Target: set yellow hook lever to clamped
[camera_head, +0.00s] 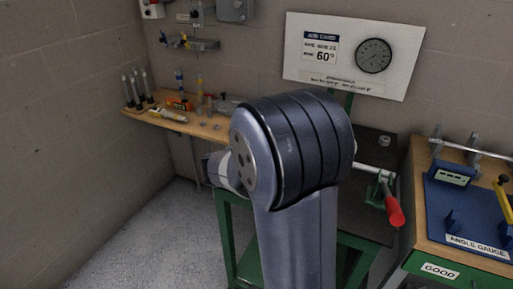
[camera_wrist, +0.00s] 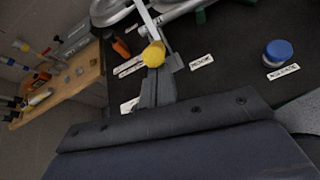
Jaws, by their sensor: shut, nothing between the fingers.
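The yellow knob (camera_wrist: 154,54) of the hook lever shows in the wrist view, on the end of a thin pale metal rod that runs up and left. My gripper (camera_wrist: 157,73) points up the picture from the dark hand. Its grey fingers are together with nothing between them. The fingertips are right at the knob's lower side; I cannot tell whether they touch it. In the head view my arm hides the gripper and the yellow lever.
A blue-capped round thing (camera_wrist: 278,52) and small white labels (camera_wrist: 201,62) are on the dark bench top. In the head view a red handle (camera_head: 394,208) sticks out right of my arm. A blue angle-gauge tray (camera_head: 462,207) is farther right. A wooden tool shelf (camera_head: 190,125) is left.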

